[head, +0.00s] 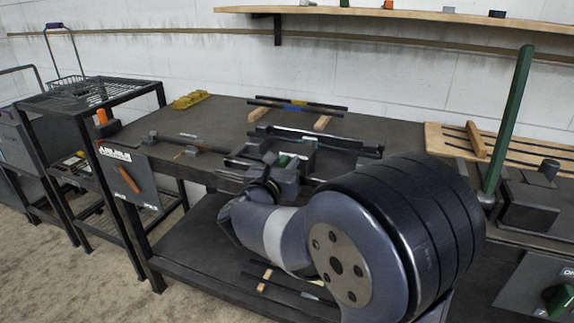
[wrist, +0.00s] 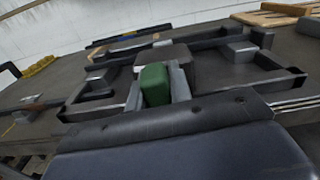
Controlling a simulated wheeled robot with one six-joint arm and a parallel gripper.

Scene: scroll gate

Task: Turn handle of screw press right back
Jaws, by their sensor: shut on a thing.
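In the wrist view a green grip (wrist: 154,86), which looks like the handle of the screw press, stands between the grey jaws of my gripper (wrist: 158,80). The jaws are shut on it. Dark bars and grey blocks of a bench device (wrist: 232,45) lie around and behind the grip. In the head view my gripper (head: 288,163) is over the bench's front edge, at that device (head: 335,142). Only a small piece of green shows there. My wrist and arm hide much of the device's front and right side.
A tall green lever (head: 510,120) stands on a dark base at the right. Yellow parts (head: 190,100) lie at the bench's back left. Bars on wooden blocks (head: 300,105) lie behind the device. A wire-topped rack (head: 85,95) stands left.

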